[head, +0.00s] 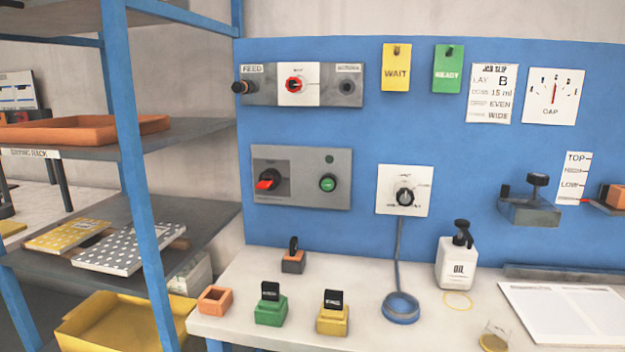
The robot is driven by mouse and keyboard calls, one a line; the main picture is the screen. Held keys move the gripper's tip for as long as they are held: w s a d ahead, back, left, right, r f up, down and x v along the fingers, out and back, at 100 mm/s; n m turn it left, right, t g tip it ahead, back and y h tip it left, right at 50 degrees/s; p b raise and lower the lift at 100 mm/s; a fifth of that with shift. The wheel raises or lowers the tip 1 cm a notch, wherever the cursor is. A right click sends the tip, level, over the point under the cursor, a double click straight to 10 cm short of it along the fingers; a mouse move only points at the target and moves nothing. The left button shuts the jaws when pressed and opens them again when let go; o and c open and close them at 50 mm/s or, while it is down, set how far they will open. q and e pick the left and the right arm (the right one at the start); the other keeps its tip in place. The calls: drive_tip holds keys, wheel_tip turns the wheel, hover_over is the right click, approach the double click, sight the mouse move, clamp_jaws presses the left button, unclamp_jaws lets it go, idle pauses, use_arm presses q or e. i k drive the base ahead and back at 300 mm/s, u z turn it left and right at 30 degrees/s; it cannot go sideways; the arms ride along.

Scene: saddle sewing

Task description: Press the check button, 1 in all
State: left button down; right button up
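A round green button (328,183) with a dark rim sits on the right part of a grey panel (300,198) on the blue wall board. Its small lettering is too blurred to read, so I cannot tell whether it is the check button. A red lever switch (268,181) is on the same panel to its left, and a small dark green round spot (329,159) is above the button. Neither of my grippers shows in the head view, and nothing is touching the button.
Below the panel, the white bench (350,336) holds an orange block (293,262), a green block (270,312), a yellow block (332,320) and an oil bottle (456,262). A blue-posted rack (137,150) stands at left. Space directly before the panel is clear.

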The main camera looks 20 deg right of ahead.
sight(327, 184)
drive_tip(key=z, duration=0.75)
